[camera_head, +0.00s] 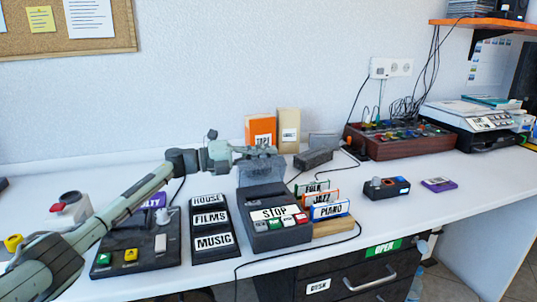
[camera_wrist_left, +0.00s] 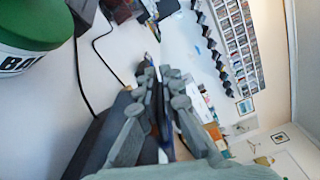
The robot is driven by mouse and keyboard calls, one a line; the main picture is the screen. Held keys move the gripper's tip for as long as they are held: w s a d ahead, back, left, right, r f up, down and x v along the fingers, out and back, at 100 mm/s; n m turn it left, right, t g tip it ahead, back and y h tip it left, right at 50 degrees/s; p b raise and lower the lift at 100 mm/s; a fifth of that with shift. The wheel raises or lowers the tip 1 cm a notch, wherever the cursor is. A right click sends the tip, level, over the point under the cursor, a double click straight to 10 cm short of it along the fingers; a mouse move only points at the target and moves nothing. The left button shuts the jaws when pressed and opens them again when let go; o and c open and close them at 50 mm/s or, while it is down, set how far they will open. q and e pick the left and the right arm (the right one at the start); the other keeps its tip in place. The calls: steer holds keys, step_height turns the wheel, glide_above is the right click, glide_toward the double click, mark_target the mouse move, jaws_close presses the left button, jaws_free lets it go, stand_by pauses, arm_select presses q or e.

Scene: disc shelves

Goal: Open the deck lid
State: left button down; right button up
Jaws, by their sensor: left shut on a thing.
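The deck (camera_head: 247,204) is a dark grey box on the white desk, with a white STOP label and a row of small buttons at its front. Its lid (camera_head: 262,170) is a grey panel standing raised at the back of the deck. My left gripper (camera_head: 268,150) is at the top edge of the lid, with its fingers shut on it. In the left wrist view the fingers (camera_wrist_left: 158,76) are closed together around a thin dark edge; most of the lid is hidden by them. My right gripper is not in view.
Left of the deck are the HOUSE, FILMS and MUSIC labels (camera_head: 210,218) and a button box (camera_head: 135,245). Right are upright FOLK, JAZZ and PIANO cases (camera_head: 328,210). An orange box (camera_head: 260,129) stands behind. A green-topped object (camera_wrist_left: 35,25) shows in the wrist view.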

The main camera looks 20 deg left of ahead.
arm_select(q)
steer(key=shift+w+a+f+n, duration=0.25)
steer(key=shift+w+a+n, duration=0.15)
steer(key=shift+n, duration=0.4)
steer(key=shift+w+a+f+n, duration=0.25)
steer(key=shift+w+n, duration=0.2)
steer(key=shift+n, duration=0.35)
steer(key=c, duration=1.7)
jaws_free()
steer(key=v, duration=1.2)
